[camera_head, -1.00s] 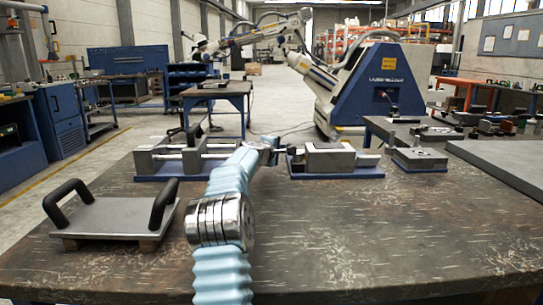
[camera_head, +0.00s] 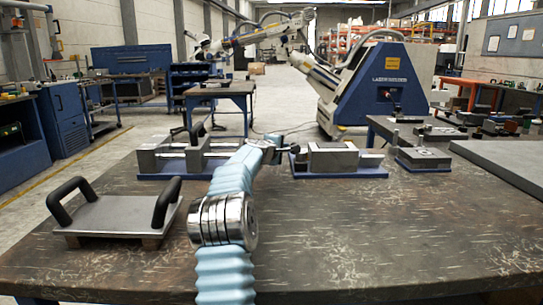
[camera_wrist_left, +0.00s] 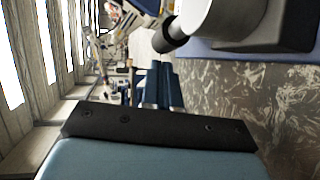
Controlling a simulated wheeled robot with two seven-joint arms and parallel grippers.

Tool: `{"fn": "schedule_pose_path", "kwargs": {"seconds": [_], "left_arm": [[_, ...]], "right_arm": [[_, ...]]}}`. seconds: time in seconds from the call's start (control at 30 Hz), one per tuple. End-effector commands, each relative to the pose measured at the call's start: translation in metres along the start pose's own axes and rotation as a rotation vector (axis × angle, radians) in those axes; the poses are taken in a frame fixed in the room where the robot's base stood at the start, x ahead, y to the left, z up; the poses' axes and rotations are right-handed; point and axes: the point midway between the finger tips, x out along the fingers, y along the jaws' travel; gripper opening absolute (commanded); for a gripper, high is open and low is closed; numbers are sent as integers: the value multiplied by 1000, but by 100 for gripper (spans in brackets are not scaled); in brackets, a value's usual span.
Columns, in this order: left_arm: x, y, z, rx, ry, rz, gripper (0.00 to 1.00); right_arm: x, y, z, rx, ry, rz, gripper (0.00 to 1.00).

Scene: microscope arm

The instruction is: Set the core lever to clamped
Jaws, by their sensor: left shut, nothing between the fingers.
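A fixture with a grey block (camera_head: 334,158) on a blue base (camera_head: 345,174) stands at the table's far middle. A short lever with a round dark knob (camera_head: 294,149) sticks out at its left end; I take it as the core lever. In the left wrist view the lever's black knob (camera_wrist_left: 167,38) and thick pale shaft (camera_wrist_left: 208,18) show close up. My left gripper (camera_head: 274,148) is shut and empty, just left of the knob. Its blue fingers (camera_wrist_left: 163,84) point toward the knob; I cannot tell whether they touch. My right gripper is not in view.
Another fixture with grey blocks and rods on a blue base (camera_head: 155,175) stands left of my gripper. A grey plate with two black handles (camera_head: 118,215) lies at the left front. A smaller grey fixture (camera_head: 424,158) stands to the right. The front right tabletop (camera_head: 400,235) is clear.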

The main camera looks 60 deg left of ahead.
Motion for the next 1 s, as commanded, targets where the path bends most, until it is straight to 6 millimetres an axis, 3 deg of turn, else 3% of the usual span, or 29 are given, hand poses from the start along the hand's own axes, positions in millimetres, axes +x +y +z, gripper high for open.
{"fn": "schedule_pose_path", "kwargs": {"seconds": [0.23,0.53,0.7,1.0], "left_arm": [[-51,-5,0,1,2,4,0],[-111,-2,0,1,2,3,0],[-126,-1,0,0,1,2,0],[-129,-1,0,0,1,1,0]], "right_arm": [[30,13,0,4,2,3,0],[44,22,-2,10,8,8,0],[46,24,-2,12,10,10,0],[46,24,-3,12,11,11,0]]}}
